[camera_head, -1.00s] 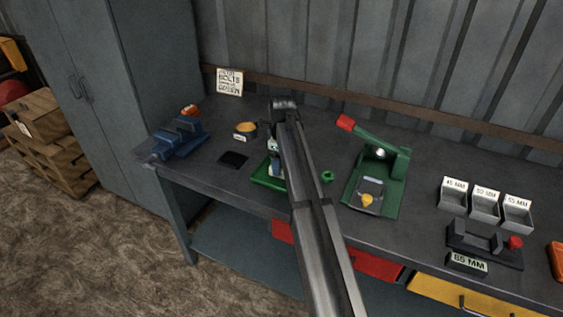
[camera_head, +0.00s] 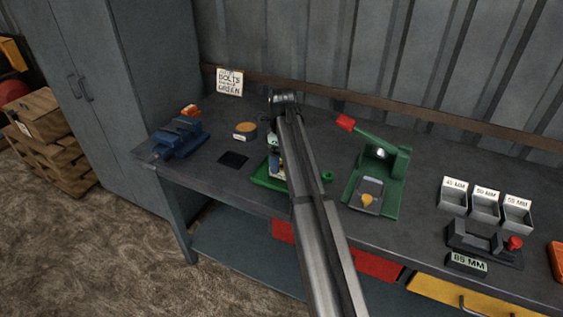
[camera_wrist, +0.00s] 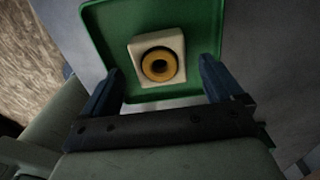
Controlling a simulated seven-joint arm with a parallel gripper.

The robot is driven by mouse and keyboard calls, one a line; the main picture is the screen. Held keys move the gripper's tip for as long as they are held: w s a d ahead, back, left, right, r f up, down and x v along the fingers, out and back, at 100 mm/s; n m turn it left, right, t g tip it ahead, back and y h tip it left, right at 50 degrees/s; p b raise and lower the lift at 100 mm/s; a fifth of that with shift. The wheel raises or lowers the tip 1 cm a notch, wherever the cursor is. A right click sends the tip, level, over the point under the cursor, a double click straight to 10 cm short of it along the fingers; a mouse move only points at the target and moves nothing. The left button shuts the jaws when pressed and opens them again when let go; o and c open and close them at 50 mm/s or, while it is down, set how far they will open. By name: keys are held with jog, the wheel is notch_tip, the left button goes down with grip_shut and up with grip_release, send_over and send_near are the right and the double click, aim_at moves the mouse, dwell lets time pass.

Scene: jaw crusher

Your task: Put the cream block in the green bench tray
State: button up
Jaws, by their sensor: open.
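The cream block (camera_wrist: 137,48) shows in the wrist view with a round yellow ring and dark centre on its face. It appears inside the green bench tray (camera_wrist: 205,20), against the tray's floor. My gripper (camera_wrist: 160,70) is open, one finger on each side of the block in the picture, with visible gaps and no contact seen. In the head view the green tray (camera_head: 262,184) lies near the bench front, and my gripper (camera_head: 273,158) is over it. My arm hides part of the tray there, and the block is too small to make out clearly.
A green press with a red handle (camera_head: 345,123) stands right of my arm. A blue vise (camera_head: 178,140) and a round tin (camera_head: 245,128) are to the left. Labelled grey bins (camera_head: 485,207) stand at the right. A dark square (camera_head: 233,159) lies left of the tray.

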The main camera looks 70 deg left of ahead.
notch_tip(320, 180, up, 10)
dwell(0.4)
dwell(0.5)
